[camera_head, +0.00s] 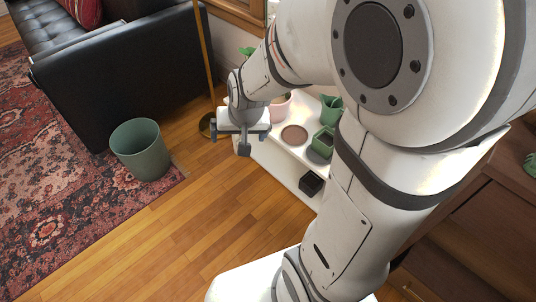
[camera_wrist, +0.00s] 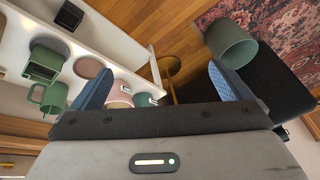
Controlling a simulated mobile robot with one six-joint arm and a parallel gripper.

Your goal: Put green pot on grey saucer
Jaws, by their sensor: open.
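A green squarish pot (camera_head: 323,139) stands on the white shelf in the head view, by a dark grey saucer (camera_head: 317,156). The pot seems to sit on or over the saucer; I cannot tell if it rests fully on it. In the wrist view the green pot (camera_wrist: 42,65) is at the left, with grey at its edge (camera_wrist: 46,45). Another green pot (camera_wrist: 146,100) shows partly beside the pink pot in that view. My gripper (camera_head: 241,135) is open and empty, left of the shelf in the head view. Its blue fingers (camera_wrist: 160,88) are wide apart in the wrist view.
A green bin (camera_head: 140,149) stands on the floor near the black sofa (camera_head: 120,85). The wooden floor in front is clear.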

